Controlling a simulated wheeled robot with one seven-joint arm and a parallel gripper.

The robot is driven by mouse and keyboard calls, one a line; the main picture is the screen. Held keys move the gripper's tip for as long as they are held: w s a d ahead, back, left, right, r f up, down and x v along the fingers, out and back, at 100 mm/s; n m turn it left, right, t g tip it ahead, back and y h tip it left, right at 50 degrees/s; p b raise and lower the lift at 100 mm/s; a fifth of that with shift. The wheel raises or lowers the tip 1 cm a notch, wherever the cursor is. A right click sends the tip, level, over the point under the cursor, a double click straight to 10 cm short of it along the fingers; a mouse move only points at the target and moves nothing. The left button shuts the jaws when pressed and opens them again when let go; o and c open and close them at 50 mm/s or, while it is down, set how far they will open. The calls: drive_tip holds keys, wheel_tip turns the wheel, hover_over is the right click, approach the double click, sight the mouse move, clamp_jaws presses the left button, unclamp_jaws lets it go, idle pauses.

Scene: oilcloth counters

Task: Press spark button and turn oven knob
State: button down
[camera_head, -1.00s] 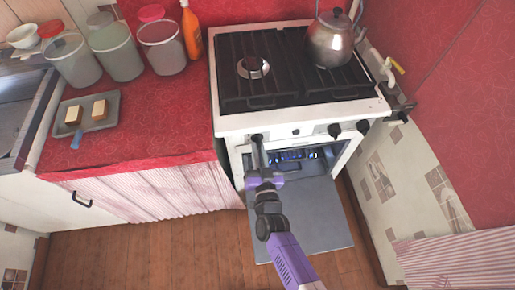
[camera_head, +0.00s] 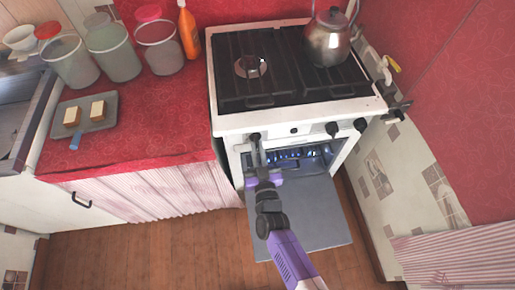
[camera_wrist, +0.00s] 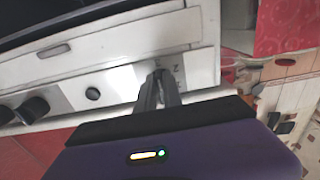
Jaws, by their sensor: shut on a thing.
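A white stove (camera_head: 300,115) stands against the wall with a row of controls on its front panel. My gripper (camera_head: 256,142) reaches the left end of that panel and is shut on the oven knob (camera_head: 255,135), which its fingers mostly hide. In the wrist view my gripper (camera_wrist: 160,78) has its two fingers together against the panel, beside faint printed marks. The small round black spark button (camera_head: 294,130) sits to the right of the gripper. It also shows in the wrist view (camera_wrist: 92,93), apart from the fingers.
Two black knobs (camera_head: 331,129) (camera_head: 360,124) are on the panel's right side. The oven door (camera_head: 310,215) hangs open below, with a bluish glow inside the oven (camera_head: 300,153). A kettle (camera_head: 327,40) stands on the hob. The counter at left holds canisters and a tray (camera_head: 98,122).

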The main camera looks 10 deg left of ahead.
drive_tip(key=c, duration=1.5)
unclamp_jaws()
drive_tip(key=shift+f, duration=0.1)
drive_tip(key=shift+s, duration=0.1)
drive_tip(key=shift+p+v, duration=0.3)
drive_tip(key=shift+v, duration=3.55)
